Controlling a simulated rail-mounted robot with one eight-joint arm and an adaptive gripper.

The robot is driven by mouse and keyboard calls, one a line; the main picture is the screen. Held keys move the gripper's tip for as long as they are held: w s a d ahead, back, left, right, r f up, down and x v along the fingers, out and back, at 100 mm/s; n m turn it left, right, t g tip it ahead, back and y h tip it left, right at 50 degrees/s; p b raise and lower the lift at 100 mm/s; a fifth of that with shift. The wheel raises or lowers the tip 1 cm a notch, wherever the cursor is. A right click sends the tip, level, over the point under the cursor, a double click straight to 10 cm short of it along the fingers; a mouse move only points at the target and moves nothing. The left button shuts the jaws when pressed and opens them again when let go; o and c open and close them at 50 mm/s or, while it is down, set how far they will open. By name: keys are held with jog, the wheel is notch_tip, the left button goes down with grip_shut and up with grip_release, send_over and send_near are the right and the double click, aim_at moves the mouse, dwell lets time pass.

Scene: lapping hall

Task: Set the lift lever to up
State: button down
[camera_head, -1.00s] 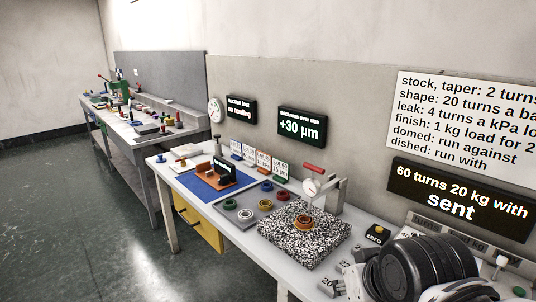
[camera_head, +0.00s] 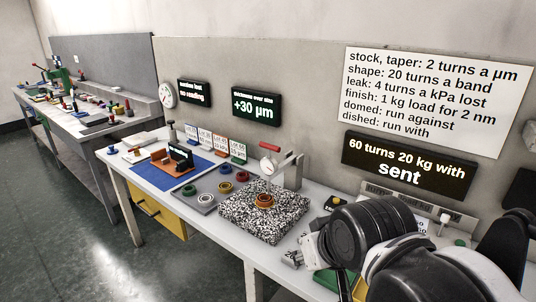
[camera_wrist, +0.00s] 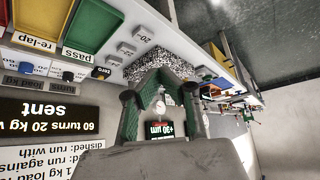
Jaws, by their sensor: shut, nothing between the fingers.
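A dial gauge (camera_head: 267,166) stands on a bracket over a speckled block (camera_head: 262,215) on the bench. A red lever handle (camera_head: 269,147) sits at the top of the gauge and slopes slightly down to the right. I take this for the lift lever. In the wrist view the scene is upside down, with the gauge (camera_wrist: 160,106) seen between my finger parts. My gripper (camera_wrist: 160,92) is shut and empty, apart from the lever. In the head view my arm hides most of it.
Coloured rings lie on a grey mat (camera_head: 203,199) left of the block. A blue mat (camera_head: 160,175) with an orange stand is farther left. Green (camera_wrist: 91,24) and yellow trays and several weights are near my arm. Display panels (camera_head: 256,106) hang on the wall behind.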

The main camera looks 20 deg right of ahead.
dwell(0.3)
jog(key=c, duration=2.1)
grip_release()
jog(key=shift+w+r, duration=0.15)
jog(key=shift+r, duration=0.05)
jog(key=o, duration=0.5)
jog(key=shift+n+g, duration=0.6)
jog(key=shift+n, duration=0.2)
jog(key=w+r+p, duration=0.1)
jog(key=w+r, duration=0.4)
jog(key=w+r+p, duration=0.1)
jog(key=w+r, duration=0.2)
jog(key=shift+d+r+p, duration=0.25)
jog(key=shift+d+p, duration=0.1)
jog(key=shift+c, duration=0.2)
notch_tip(320, 180, up, 6)
jog(key=n+g+h+p, duration=0.2)
jog(key=n+g+p, duration=0.35)
jog(key=p, duration=0.35)
send_over(268, 144)
jog(key=s+a, duration=0.1)
jog(key=a, duration=0.1)
jog(key=shift+t, duration=0.35)
jog(key=p+x, duration=0.1)
jog(key=x, duration=1.2)
jog(key=shift+s+f, duration=0.1)
jog(key=shift+f, duration=0.15)
